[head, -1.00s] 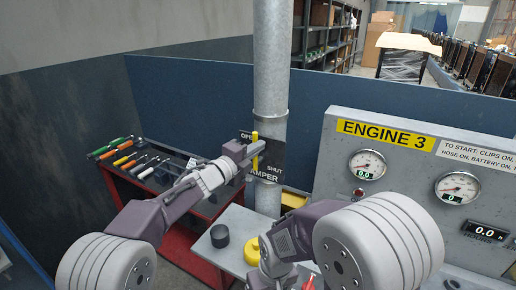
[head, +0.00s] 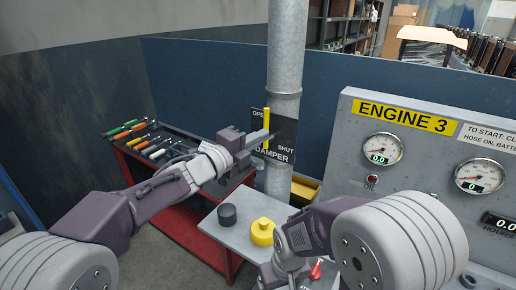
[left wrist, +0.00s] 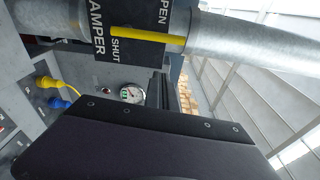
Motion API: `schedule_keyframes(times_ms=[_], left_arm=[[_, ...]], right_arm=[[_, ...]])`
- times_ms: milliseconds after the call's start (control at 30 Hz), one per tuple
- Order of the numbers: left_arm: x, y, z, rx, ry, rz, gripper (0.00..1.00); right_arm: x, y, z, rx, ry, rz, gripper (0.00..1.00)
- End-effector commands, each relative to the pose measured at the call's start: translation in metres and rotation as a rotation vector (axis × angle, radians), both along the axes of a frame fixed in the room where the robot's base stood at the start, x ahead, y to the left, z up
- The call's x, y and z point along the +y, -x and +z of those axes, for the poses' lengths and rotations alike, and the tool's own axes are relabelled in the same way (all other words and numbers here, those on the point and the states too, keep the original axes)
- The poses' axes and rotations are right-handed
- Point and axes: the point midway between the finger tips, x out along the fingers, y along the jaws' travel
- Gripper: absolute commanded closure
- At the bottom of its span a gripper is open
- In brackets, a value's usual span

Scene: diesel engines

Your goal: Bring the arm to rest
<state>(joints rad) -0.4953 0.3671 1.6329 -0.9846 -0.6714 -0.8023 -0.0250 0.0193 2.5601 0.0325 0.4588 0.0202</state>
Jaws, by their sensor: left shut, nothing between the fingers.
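The yellow damper lever (head: 266,115) stands upright, in line with the grey pipe (head: 287,60), in front of the black OPEN/SHUT DAMPER plate (head: 286,139). My left gripper (head: 264,137) is shut and empty, its tips close to the lever in the picture. I cannot tell from the head view whether they touch. In the left wrist view the lever (left wrist: 147,38) lies along the pipe (left wrist: 250,45) across the plate (left wrist: 102,40), with a dark part of my gripper filling the lower middle.
The Engine 3 panel (head: 425,170) with gauges stands at the right. A grey bench (head: 235,236) holds a black cup (head: 227,214) and a yellow round part (head: 262,232). A red tool cart (head: 190,215) carries screwdrivers and wrenches at the left. A blue partition (head: 210,75) runs behind.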

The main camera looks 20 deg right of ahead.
Motion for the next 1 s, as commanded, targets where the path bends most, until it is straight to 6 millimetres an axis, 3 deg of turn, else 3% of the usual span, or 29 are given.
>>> schedule_keyframes(times_ms=[400, 467, 500, 567, 667, 700, 767, 800, 867, 967, 1000], left_arm=[[0.014, 0.005, 0.001, -0.001, -0.001, 0.005, 1.00], [0.028, -0.004, 0.006, -0.008, 0.003, 0.033, 1.00], [0.045, -0.013, 0.014, -0.022, 0.009, 0.067, 1.00], [0.087, -0.028, 0.014, 0.001, 0.019, 0.153, 1.00], [0.169, -0.051, -0.024, 0.196, 0.070, 0.393, 1.00], [0.200, -0.055, -0.045, 0.299, 0.100, 0.497, 1.00], [0.244, -0.053, -0.080, 0.463, 0.152, 0.649, 1.00], [0.272, -0.046, -0.106, 0.577, 0.191, 0.752, 1.00], [0.309, -0.029, -0.145, 0.751, 0.254, 0.902, 1.00], [0.357, 0.020, -0.210, 1.047, 0.370, 1.149, 1.00], [0.370, 0.045, -0.235, 1.166, 0.418, 1.247, 1.00]], right_arm=[[0.000, 0.000, -0.004, 0.000, 0.000, 0.000, 0.19], [0.000, 0.000, -0.004, 0.000, 0.000, 0.000, 0.19], [0.000, 0.000, -0.004, 0.000, 0.000, 0.000, 0.19], [0.000, 0.000, -0.004, 0.000, 0.000, 0.000, 0.19], [0.000, 0.000, -0.004, 0.000, 0.000, 0.000, 0.19], [0.000, 0.000, -0.004, 0.000, 0.000, 0.000, 0.19], [0.000, 0.000, -0.004, 0.000, 0.000, 0.000, 0.19], [0.000, 0.000, -0.004, 0.000, 0.000, 0.000, 0.19], [0.000, 0.000, -0.004, 0.000, 0.000, 0.000, 0.19], [0.000, 0.000, -0.004, 0.000, 0.000, 0.000, 0.19], [0.000, 0.000, -0.004, 0.000, 0.000, 0.000, 0.19]])
